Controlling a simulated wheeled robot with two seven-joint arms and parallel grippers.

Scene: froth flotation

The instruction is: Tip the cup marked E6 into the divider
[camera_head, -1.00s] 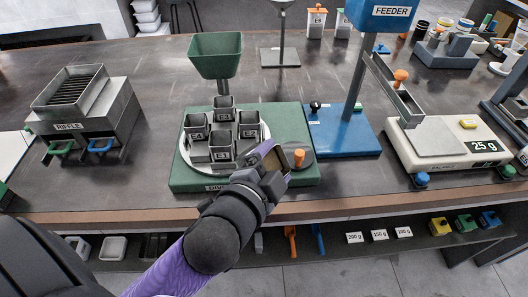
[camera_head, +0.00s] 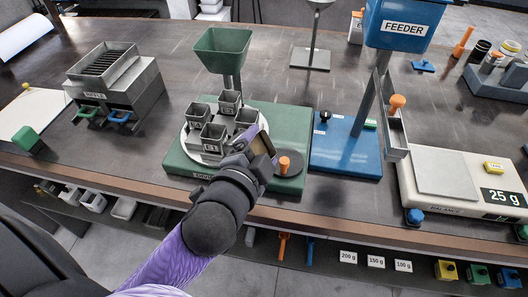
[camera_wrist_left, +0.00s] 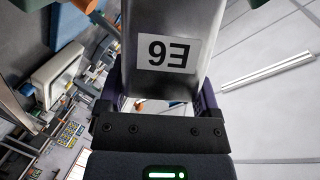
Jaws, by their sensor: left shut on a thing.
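The divider is a green base (camera_head: 183,162) with a green funnel (camera_head: 223,45) on a post. Several square metal cups stand on its round plate, including one marked E1 (camera_head: 212,138). My left gripper (camera_head: 262,148) is over the front right of the divider, by the plate's edge. In the left wrist view it is shut on a metal cup marked E6 (camera_wrist_left: 168,55), whose label shows upside down. In the head view the wrist and gripper largely hide this cup. My right gripper is out of view.
A black disc with an orange knob (camera_head: 285,163) is close right of the gripper. The blue feeder (camera_head: 402,25) and its stand are further right, then the balance (camera_head: 445,175). The riffle (camera_head: 112,82) stands left. Bare table lies between riffle and divider.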

